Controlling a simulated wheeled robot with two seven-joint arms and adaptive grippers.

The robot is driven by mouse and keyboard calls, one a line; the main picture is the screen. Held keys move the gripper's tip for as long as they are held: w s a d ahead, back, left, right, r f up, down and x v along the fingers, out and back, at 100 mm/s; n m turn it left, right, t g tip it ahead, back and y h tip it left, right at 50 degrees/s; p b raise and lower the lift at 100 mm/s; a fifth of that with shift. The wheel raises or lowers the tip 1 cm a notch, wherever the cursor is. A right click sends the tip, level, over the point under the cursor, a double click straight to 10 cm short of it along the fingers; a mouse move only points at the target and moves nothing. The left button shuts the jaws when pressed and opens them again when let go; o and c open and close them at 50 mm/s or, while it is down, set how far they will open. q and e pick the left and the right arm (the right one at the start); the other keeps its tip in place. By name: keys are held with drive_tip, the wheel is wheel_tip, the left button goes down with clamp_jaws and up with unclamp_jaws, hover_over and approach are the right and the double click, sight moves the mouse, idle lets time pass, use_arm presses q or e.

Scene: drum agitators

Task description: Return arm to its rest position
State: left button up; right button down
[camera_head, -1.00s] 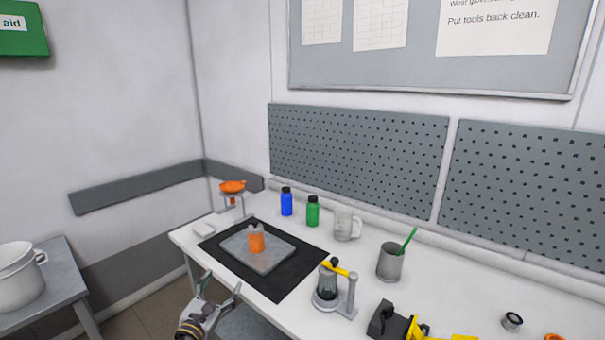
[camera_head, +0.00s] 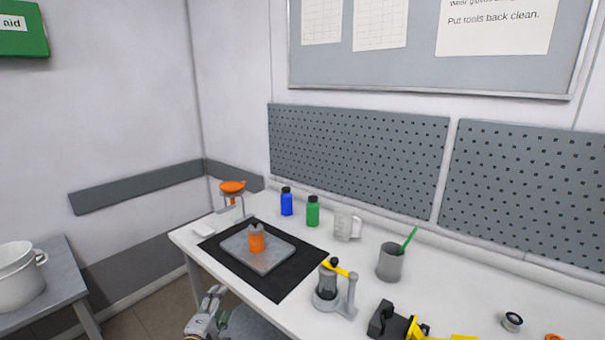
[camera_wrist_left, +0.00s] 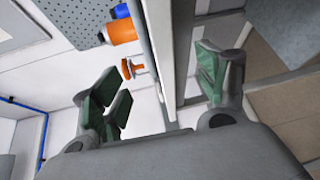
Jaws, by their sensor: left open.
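My left gripper (camera_head: 214,303) is low in the head view, in front of the table's near left edge and clear of everything on it. In the left wrist view its green-padded fingers (camera_wrist_left: 165,85) are spread wide with nothing between them. An orange bottle with a grey top (camera_head: 256,241) stands upright on a grey tray (camera_head: 281,256), which lies on a black mat (camera_head: 286,286). The bottle also shows at the top of the left wrist view (camera_wrist_left: 121,31). My right gripper is not in view.
The white table (camera_head: 200,259) also holds an orange funnel on a stand (camera_head: 232,188), blue (camera_head: 287,203) and green (camera_head: 313,213) bottles, a clear jug (camera_head: 346,225), a grey cup (camera_head: 389,264) and a yellow-handled device (camera_head: 330,283). White pots (camera_head: 18,280) stand on a side table at left.

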use_arm(q)
drive_tip(key=s+f+m+g+y, duration=0.1)
drive_tip(key=s+f+m+g, duration=0.3)
drive_tip(key=f, duration=0.9)
drive_tip(key=s+f+m+g, duration=0.1)
drive_tip(key=s+f+m, duration=0.55)
drive_tip(key=f, duration=0.65)
drive_tip(key=s+f+m+g+y, duration=0.1)
drive_tip(key=s+f+m+g, duration=0.3)
drive_tip(key=f, duration=0.9)
drive_tip(key=s+a+f+m+g, duration=0.1)
drive_tip(key=s+f, duration=0.5)
drive_tip(key=s, duration=0.7)
drive_tip(key=s+a+f+m+g, duration=0.1)
drive_tip(key=s+f, duration=0.6)
drive_tip(key=s, duration=0.7)
drive_tip(key=s+a+f+m+g, duration=0.1)
drive_tip(key=s+f+m+g, duration=0.2)
drive_tip(key=s, duration=1)
wheel_tip(320, 180, down, 4)
drive_tip(key=shift+s+a+r+g+y, duration=0.2)
drive_tip(key=shift+a+g+y, duration=0.15)
drive_tip(key=shift+g, duration=0.25)
drive_tip(key=shift+m, duration=0.25)
